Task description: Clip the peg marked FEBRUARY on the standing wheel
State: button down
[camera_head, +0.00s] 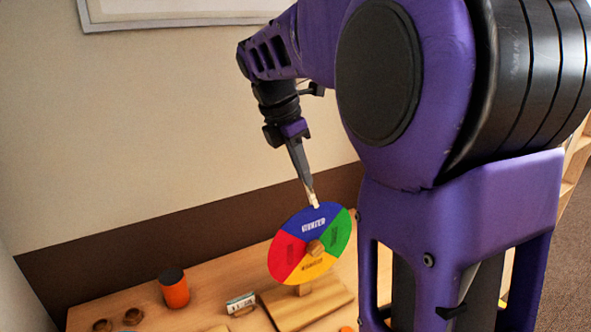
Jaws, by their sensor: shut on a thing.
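The standing wheel (311,236) is an upright disc in blue, green, yellow and red sectors with a wooden hub. The top blue sector seems to read WINTER; the other words are too small to read surely. The wheel stands on a wooden base (322,307). My gripper (310,187) points down from above and is shut on a small pale peg (315,201). The peg's lower end is at the top rim of the blue sector; I cannot tell whether it touches or grips the rim. Any marking on the peg is unreadable.
An orange cylinder with a dark top (174,291) stands left on the wooden table (205,285). Small round brown things (133,316) sit at front left. My arm hides the table's right side.

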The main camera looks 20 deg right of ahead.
jog(key=shift+d+f, duration=0.15)
jog(key=shift+f, duration=0.25)
jog(key=shift+d+f, duration=0.1)
jog(key=shift+f, duration=0.25)
jog(key=c, duration=0.9)
grip_release()
